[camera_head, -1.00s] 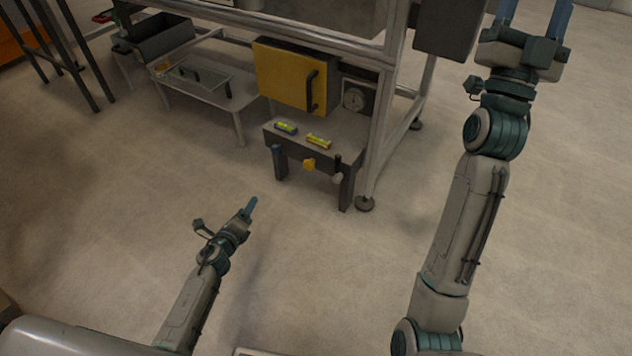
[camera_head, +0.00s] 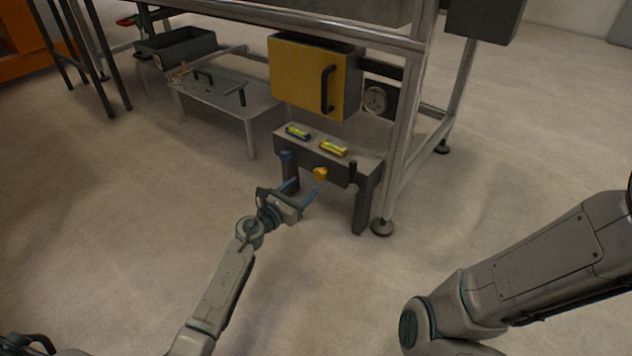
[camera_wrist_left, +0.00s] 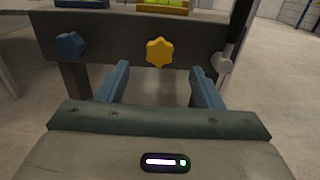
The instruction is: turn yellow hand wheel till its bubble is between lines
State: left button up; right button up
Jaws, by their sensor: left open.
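The yellow hand wheel (camera_head: 320,174) is a small star-shaped knob on the front of a low grey bench; it also shows in the left wrist view (camera_wrist_left: 160,52). A yellow level (camera_head: 333,148) with a green vial lies on the bench top above it; its bubble is too small to read. My left gripper (camera_head: 303,192) is open and empty, pointing at the bench front. In the left wrist view its fingers (camera_wrist_left: 158,84) stand apart, with the yellow wheel seen between and beyond them. My right gripper is out of view.
A blue hand wheel (camera_wrist_left: 71,46) sits left of the yellow one, below a blue level (camera_head: 298,132). A dark lever (camera_head: 353,172) with a grey knob (camera_wrist_left: 222,63) is on the right. A yellow cabinet (camera_head: 308,78) hangs behind. The floor in front is clear.

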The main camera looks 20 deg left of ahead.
aim_at(318, 175)
pick_arm(q)
jog(key=b+x, duration=0.2)
jog(key=x, duration=0.3)
jog(key=shift+w+d+f, duration=0.1)
jog(key=shift+w+f, duration=0.05)
jog(key=shift+w, duration=0.2)
jog(key=shift+w+d, duration=0.15)
jog(key=shift+w, duration=0.3)
jog(key=c, duration=0.9)
